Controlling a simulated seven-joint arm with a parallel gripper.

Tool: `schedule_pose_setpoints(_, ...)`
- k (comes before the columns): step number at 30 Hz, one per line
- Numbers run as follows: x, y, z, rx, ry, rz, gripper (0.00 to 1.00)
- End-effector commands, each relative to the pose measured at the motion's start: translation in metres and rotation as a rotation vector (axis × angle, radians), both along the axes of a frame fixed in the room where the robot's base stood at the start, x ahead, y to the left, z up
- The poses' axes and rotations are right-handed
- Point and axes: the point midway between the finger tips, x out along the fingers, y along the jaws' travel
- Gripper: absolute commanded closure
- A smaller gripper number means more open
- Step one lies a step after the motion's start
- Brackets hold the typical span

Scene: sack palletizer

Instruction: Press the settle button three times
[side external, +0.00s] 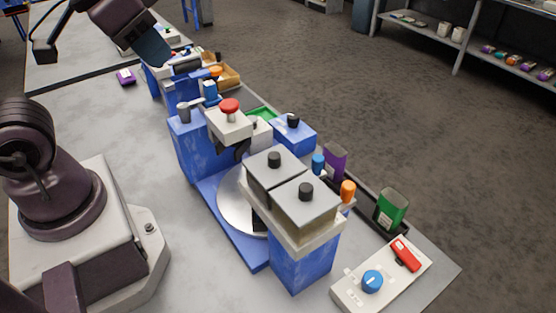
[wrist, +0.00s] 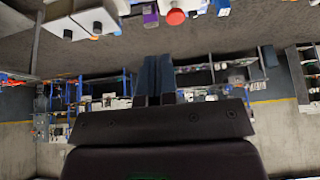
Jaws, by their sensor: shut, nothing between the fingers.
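A red round push button (side external: 229,105) sits on a white box (side external: 229,124) in the middle of the blue machine. It is the likeliest settle button, but I can read no label. A red button also shows at the top of the wrist view (wrist: 175,17). My gripper (side external: 158,52) is up at the back left in the side view, apart from the red button. Its two dark blue fingers (wrist: 157,78) are together with nothing between them in the wrist view.
The blue machine has a round metal plate (side external: 233,205) and two grey lidded boxes with black knobs (side external: 277,175). A control panel (side external: 350,294) with a blue knob and red switch lies at front right. Green (side external: 391,208) and purple (side external: 335,162) containers stand along the right edge.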

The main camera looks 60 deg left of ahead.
Motion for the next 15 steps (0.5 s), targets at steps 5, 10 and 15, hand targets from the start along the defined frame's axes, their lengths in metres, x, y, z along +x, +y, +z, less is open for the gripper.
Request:
schedule_pose_setpoints(5,0.004,0.006,-0.011,0.0,0.059,0.033,1.0)
schedule_pose_setpoints(10,0.026,0.019,-0.024,0.002,0.169,0.083,1.0)
schedule_pose_setpoints(15,0.062,0.037,-0.036,0.043,0.281,0.014,1.0)
